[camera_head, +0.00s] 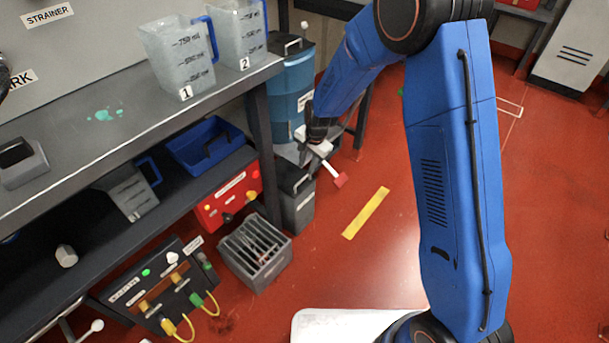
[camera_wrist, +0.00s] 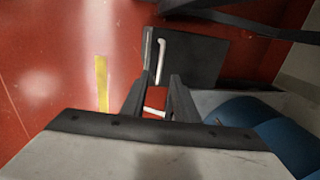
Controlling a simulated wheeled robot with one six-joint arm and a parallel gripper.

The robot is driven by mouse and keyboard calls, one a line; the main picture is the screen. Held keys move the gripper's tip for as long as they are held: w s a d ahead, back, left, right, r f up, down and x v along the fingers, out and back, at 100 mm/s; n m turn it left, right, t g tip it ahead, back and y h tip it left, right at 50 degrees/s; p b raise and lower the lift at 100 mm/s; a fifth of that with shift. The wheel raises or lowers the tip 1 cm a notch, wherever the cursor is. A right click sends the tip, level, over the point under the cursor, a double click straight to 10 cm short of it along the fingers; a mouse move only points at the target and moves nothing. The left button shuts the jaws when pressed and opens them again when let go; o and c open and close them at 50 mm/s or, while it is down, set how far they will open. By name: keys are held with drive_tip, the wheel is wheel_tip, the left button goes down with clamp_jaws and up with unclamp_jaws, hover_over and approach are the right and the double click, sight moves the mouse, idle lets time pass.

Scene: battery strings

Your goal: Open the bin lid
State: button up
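A dark grey bin (camera_head: 299,208) stands on the floor beside the bench. Its flat lid (camera_head: 290,177) is down and has a pale handle (camera_head: 303,183). In the wrist view, the lid (camera_wrist: 198,58) lies ahead of the fingers, with the white bar handle (camera_wrist: 161,62) near its left edge. My gripper (camera_head: 335,165) is just above and right of the bin in the head view. In the wrist view, my gripper (camera_wrist: 158,85) has its two dark fingers apart, and the handle shows beyond the gap. Contact with the handle is not visible.
A blue drum (camera_head: 291,92) with a grey lid stands behind the bin; its blue side (camera_wrist: 262,125) shows at the lower right in the wrist view. The bench (camera_head: 120,135) and its legs are to the left. Red floor with a yellow strip (camera_head: 366,213) is clear on the right.

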hover_over(304, 185)
wheel_tip(304, 185, down, 7)
drive_tip(key=shift+s+d+r, duration=0.1)
drive_tip(key=shift+r, duration=0.05)
clamp_jaws()
idle(1.5)
